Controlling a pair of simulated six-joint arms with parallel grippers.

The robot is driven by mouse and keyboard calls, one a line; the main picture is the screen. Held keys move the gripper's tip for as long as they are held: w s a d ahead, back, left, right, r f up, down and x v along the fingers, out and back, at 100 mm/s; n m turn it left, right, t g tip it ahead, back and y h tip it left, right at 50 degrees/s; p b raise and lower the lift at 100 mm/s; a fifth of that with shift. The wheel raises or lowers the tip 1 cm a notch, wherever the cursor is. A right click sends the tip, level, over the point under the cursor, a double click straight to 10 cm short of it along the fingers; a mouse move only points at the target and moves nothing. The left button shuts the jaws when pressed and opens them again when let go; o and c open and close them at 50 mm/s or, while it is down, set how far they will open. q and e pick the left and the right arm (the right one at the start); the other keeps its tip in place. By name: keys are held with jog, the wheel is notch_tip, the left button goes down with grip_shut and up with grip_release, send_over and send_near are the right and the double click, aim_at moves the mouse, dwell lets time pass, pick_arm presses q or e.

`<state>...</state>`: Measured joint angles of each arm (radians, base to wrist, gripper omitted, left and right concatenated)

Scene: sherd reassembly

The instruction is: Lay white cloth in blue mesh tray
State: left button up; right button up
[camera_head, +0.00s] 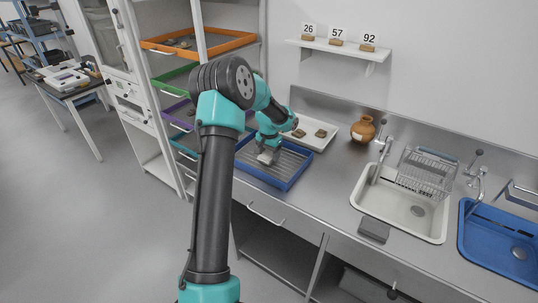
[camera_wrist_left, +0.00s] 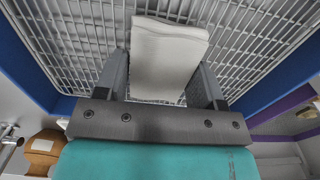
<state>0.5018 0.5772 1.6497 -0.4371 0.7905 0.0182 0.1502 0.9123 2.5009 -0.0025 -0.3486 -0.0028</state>
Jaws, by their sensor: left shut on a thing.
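The blue mesh tray (camera_head: 287,184) sits on the steel counter, its grey wire mesh (camera_wrist_left: 80,50) filling much of the left wrist view. My left gripper (camera_head: 268,152) is over the left part of the tray. In the left wrist view my left gripper (camera_wrist_left: 165,88) is shut on the folded white cloth (camera_wrist_left: 167,55), which lies between its two fingers. The cloth also shows small under the gripper in the head view (camera_head: 265,158). I cannot tell whether the cloth touches the mesh. My right gripper is not in view.
A white tray (camera_head: 318,143) with sherds stands behind the blue tray. A brown jar (camera_head: 363,129) stands to its right. A sink (camera_head: 397,211) with a wire rack (camera_head: 426,172) and a grey block (camera_head: 374,229) lie further right. Drawer shelves stand at left.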

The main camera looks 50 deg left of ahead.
aim_at(269, 153)
pick_arm(q)
jog(key=shift+f, duration=0.3)
jog(key=shift+f, duration=0.1)
jog(key=o, duration=0.9)
notch_tip(269, 153, up, 12)
jog(key=shift+r, duration=0.1)
dwell(0.7)
